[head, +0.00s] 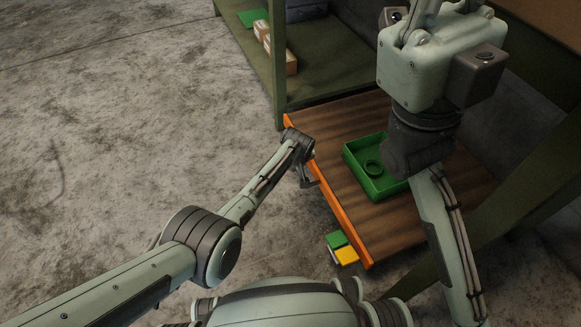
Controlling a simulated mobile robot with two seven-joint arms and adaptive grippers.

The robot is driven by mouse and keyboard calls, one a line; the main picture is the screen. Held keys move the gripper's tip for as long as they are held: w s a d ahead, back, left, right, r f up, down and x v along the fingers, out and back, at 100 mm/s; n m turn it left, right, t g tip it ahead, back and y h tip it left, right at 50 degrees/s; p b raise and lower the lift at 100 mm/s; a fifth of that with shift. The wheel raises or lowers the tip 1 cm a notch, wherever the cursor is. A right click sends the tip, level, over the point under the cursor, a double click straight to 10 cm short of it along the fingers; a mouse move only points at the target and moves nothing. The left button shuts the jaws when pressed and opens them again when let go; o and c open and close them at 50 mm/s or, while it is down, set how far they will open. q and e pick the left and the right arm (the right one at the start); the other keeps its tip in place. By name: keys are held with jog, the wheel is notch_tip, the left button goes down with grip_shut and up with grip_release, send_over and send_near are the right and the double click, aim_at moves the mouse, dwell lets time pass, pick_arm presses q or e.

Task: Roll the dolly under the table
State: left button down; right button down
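The dolly is a low brown wooden platform (408,226) with an orange front edge, at the right of the head view. Its far part lies between the green posts of a table frame (518,201); how far under it is, I cannot tell. My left gripper (308,179) is at the orange edge, near the dolly's far left corner. It looks close to or touching that edge, and its small dark fingers do not show clearly whether they are open. My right arm crosses over the dolly and hides part of it; its gripper fingers do not show.
A green tray (352,160) holding a green ring (373,167) sits on the dolly. A small green block (336,240) and a yellow block (346,256) are beside the orange edge. A green shelf (262,66) with boxes stands behind. Concrete floor is clear at left.

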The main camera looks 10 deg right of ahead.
pick_arm(q)
jog(key=shift+d, duration=0.15)
jog(key=c, duration=1.6)
grip_release()
jog(key=shift+o, duration=0.2)
jog(key=v, duration=1.2)
